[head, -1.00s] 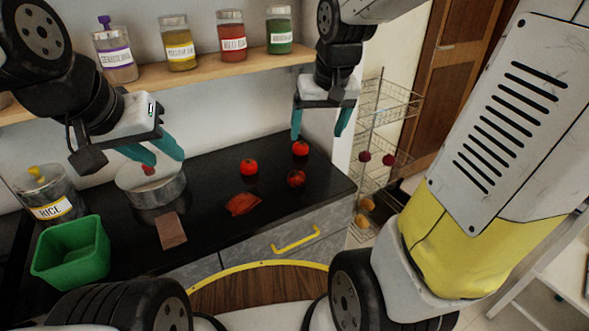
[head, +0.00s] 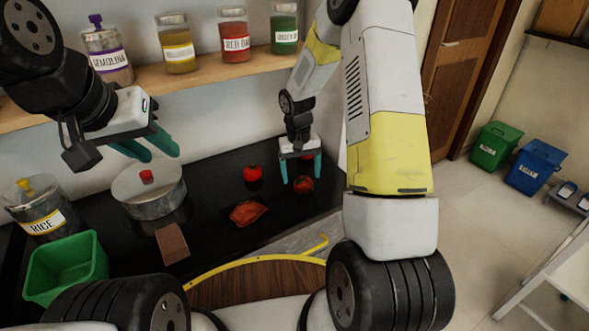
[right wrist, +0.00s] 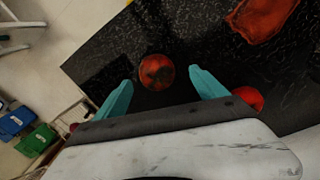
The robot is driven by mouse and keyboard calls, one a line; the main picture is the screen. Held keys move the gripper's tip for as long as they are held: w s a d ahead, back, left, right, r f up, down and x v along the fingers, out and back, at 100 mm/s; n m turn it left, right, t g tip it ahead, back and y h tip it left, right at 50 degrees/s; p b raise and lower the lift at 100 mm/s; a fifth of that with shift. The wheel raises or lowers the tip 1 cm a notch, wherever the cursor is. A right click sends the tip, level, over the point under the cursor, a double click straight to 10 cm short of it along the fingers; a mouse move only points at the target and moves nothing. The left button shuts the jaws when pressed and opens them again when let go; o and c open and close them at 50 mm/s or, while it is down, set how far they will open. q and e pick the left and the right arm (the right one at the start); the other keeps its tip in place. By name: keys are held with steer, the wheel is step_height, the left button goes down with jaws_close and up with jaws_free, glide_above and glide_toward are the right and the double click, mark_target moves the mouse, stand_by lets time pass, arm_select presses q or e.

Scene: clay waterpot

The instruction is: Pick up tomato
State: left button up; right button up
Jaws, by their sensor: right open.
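A red tomato (head: 303,185) sits on the black counter (head: 215,247), just below my right gripper (head: 301,181). The right gripper is open and points down, with its teal fingers on either side of the tomato in the head view. In the right wrist view this tomato (right wrist: 156,72) shows between and beyond the open fingertips (right wrist: 160,82). Another tomato (head: 252,173) sits to its left. A red round thing (right wrist: 248,98) is partly hidden by a finger in the wrist view. My left gripper (head: 156,157) is open and empty above the metal pot (head: 150,205).
A crumpled red-orange item (head: 248,213) lies in front of the tomatoes. A brown block (head: 172,244), a green bin (head: 67,268) and a rice jar (head: 45,212) stand at left. A shelf (head: 205,77) with jars runs above the counter.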

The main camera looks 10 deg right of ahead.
mark_target(303, 180)
steer(key=f, duration=0.4)
steer(key=shift+s+d+f, duration=0.15)
steer(key=shift+d+f, duration=0.1)
steer(key=shift+d, duration=0.15)
steer(key=c, duration=1.5)
steer(key=shift+r, duration=0.1)
